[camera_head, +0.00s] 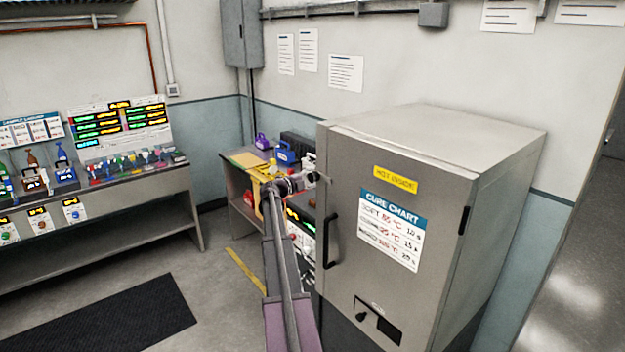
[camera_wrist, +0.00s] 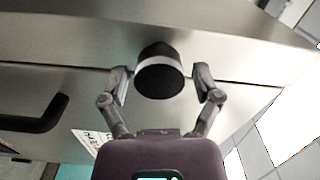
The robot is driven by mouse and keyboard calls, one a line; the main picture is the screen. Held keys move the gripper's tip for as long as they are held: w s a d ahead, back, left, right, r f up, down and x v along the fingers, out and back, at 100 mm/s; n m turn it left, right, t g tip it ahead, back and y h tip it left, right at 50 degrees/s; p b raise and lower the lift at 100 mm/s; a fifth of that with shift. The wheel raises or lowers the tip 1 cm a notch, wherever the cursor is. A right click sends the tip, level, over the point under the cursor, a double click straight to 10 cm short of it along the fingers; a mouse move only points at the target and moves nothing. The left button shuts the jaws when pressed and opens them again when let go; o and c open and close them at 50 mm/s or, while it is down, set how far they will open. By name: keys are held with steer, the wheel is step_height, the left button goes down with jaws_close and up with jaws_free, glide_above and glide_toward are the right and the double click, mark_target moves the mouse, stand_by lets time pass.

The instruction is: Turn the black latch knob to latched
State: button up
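The black latch knob (camera_wrist: 160,74), a round black cap with a pale ring round it, sits on the grey metal cabinet (camera_wrist: 60,85) in the wrist view. My gripper (camera_wrist: 160,86) has its two fingers spread, one on each side of the knob, with a visible gap on both sides. I cannot see a pointer or mark that tells the knob's position. In the head view my gripper (camera_head: 314,178) is at the cabinet's left front edge, above the door handle (camera_head: 331,241); the latch knob cannot be made out there.
The cabinet door carries a yellow label (camera_head: 395,180) and a cure chart (camera_head: 392,230). A lower black knob (camera_head: 361,315) sits beside a dark display. A bench (camera_head: 240,205) with tools stands behind my arm. A long bench (camera_head: 100,210) stands at left, and a dark mat (camera_head: 120,318) lies on the floor.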

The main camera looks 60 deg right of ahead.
steer(key=shift+s+d, duration=0.15)
stand_by(0.3)
steer(key=v, duration=1.2)
stand_by(0.5)
steer(key=w+a+f+n+t+y, duration=0.1)
steer(key=a+f+n+t+y, duration=0.15)
steer(key=a+f+n, duration=0.65)
steer(key=w+a+f+n+t+y+b, duration=0.1)
steer(key=a+n+y, duration=0.25)
steer(key=a, duration=1.25)
steer(key=w+a+f+n+t+y, duration=0.1)
steer(key=a+f+n+t+y, duration=0.15)
steer(key=a+f+n, duration=0.65)
steer(key=s+a+n+y, duration=0.3)
steer(key=a+n, duration=0.2)
steer(key=a, duration=0.6)
steer(key=s+a+f+n+y, duration=0.1)
steer(key=s+a+n, duration=0.3)
steer(key=a, duration=0.8)
steer(key=s+a+n+y+b, duration=0.1)
steer(key=s+a+n+y, duration=0.2)
steer(key=a+n, duration=0.4)
steer(key=a+y, duration=0.1)
steer(key=a, duration=0.4)
steer(key=shift+s+f+y, duration=0.25)
steer(key=shift+y, duration=0.1)
